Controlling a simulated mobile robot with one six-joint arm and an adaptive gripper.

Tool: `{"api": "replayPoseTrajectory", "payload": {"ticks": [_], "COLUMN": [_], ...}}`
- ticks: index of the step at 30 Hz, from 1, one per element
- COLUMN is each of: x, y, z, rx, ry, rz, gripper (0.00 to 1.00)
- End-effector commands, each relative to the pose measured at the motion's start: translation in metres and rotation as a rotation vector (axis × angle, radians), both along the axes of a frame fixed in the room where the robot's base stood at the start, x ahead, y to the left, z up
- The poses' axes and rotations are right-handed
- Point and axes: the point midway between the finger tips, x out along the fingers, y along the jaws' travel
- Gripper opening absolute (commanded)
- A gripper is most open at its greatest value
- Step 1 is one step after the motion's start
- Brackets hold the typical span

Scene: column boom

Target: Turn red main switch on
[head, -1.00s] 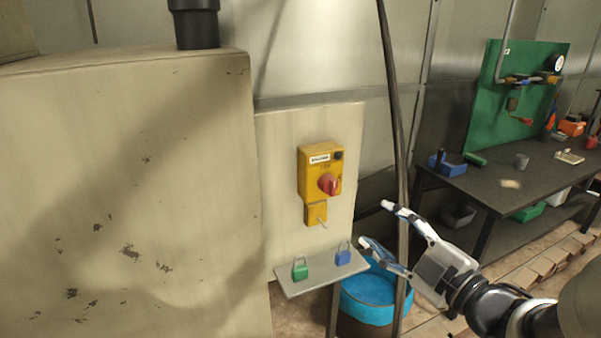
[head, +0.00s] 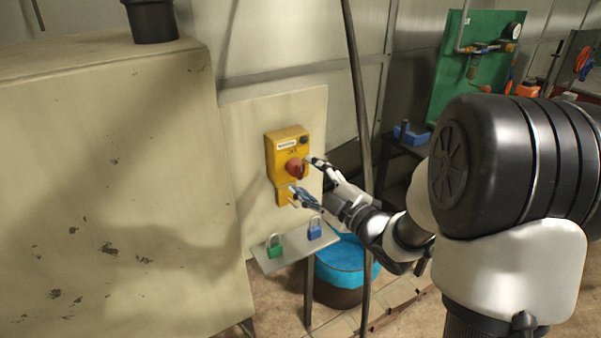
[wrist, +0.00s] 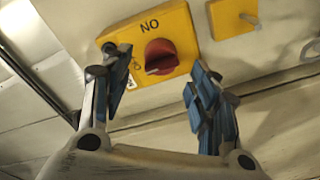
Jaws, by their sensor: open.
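The red main switch (head: 294,168) is a rotary knob on a yellow box (head: 272,152) mounted on a pale panel. My gripper (head: 306,177) is open just in front of the box, with one finger near the knob's upper right and the other below it. In the wrist view the red knob (wrist: 161,57) shows between and beyond the two open fingers, my gripper (wrist: 158,92) still apart from it. The letters "NO" show on the yellow box beside the knob. The knob's ridge lies roughly crosswise in the wrist view.
A small shelf (head: 281,257) below holds a green padlock (head: 275,251) and a blue padlock (head: 315,232). A dark upright pole (head: 362,130) stands right of the panel, near my arm. A large beige cabinet (head: 110,190) fills the left. A blue-lined bin (head: 342,262) stands below.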

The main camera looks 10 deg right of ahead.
Motion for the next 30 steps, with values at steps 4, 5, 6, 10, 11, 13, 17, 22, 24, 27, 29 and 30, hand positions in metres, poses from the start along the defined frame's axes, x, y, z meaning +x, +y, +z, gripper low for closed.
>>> {"api": "replayPoseTrajectory", "payload": {"ticks": [4,5,6,10,11,13,17,22,24,27,29,30], "x": [0.020,0.023,0.027,0.032,0.033,0.034,0.034,0.033,0.033,0.033,0.033,0.033], "y": [0.010,0.011,0.012,0.015,0.015,0.015,0.015,0.015,0.015,0.015,0.015,0.015], "z": [-0.001,0.000,0.000,0.000,0.000,0.000,0.000,0.000,0.000,0.000,0.000,0.000], "rx": [0.001,0.000,0.001,0.001,0.001,0.001,0.001,0.001,0.001,0.001,0.001,0.001], "ry": [0.000,0.000,0.001,0.000,0.000,0.000,0.001,0.001,0.001,0.001,0.001,0.001], "rz": [0.002,0.002,0.001,0.000,0.000,0.000,-0.001,-0.001,-0.001,-0.001,-0.001,-0.001], "gripper": [0.55,0.55,0.55,0.55,0.55,0.55,0.55,0.47,0.42,0.36,0.32,0.29]}}
